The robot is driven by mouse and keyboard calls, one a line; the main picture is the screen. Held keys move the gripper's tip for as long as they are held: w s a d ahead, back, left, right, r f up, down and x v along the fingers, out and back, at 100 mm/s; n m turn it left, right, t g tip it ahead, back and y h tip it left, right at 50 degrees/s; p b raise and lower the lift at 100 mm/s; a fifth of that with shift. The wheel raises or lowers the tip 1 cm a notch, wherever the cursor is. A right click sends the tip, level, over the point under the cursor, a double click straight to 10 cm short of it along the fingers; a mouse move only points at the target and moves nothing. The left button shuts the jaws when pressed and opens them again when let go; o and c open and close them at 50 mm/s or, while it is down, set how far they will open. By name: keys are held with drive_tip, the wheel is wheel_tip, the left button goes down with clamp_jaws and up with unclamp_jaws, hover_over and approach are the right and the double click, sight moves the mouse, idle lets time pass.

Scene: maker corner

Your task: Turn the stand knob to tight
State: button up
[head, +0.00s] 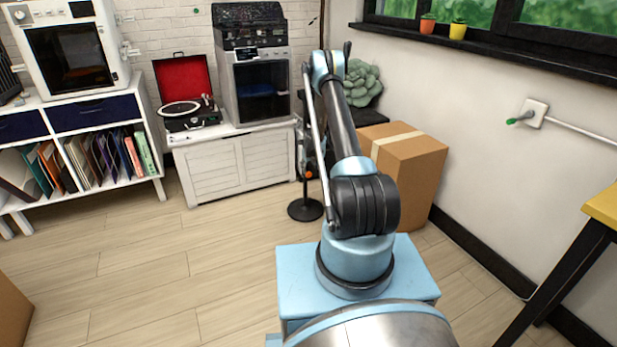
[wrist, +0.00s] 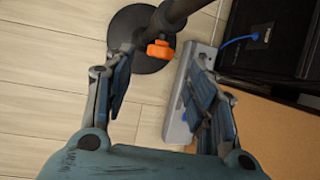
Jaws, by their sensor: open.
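The stand (head: 306,209) is a black pole on a round dark base, standing on the floor ahead and partly hidden behind my arm in the head view. Its knob (head: 308,174) is a small orange piece on the pole. In the wrist view the orange knob (wrist: 160,49) sits on the dark pole above the round base (wrist: 140,60). My gripper (wrist: 158,85) is open and empty. Its two fingers are spread, and the knob shows beyond the fingertips, between them and apart from both.
A cardboard box (head: 405,165) stands right of the stand. A white cabinet (head: 240,165) with a record player (head: 188,112) is to the left. A grey power strip (wrist: 188,100) lies on the floor near the right finger. Open wooden floor (head: 150,260) lies to the left.

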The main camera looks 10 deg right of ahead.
sight(309, 173)
drive_tip(key=shift+x, duration=3.65)
drive_tip(key=c, duration=1.1)
drive_tip(key=shift+o, duration=0.2)
drive_tip(key=shift+a, duration=0.1)
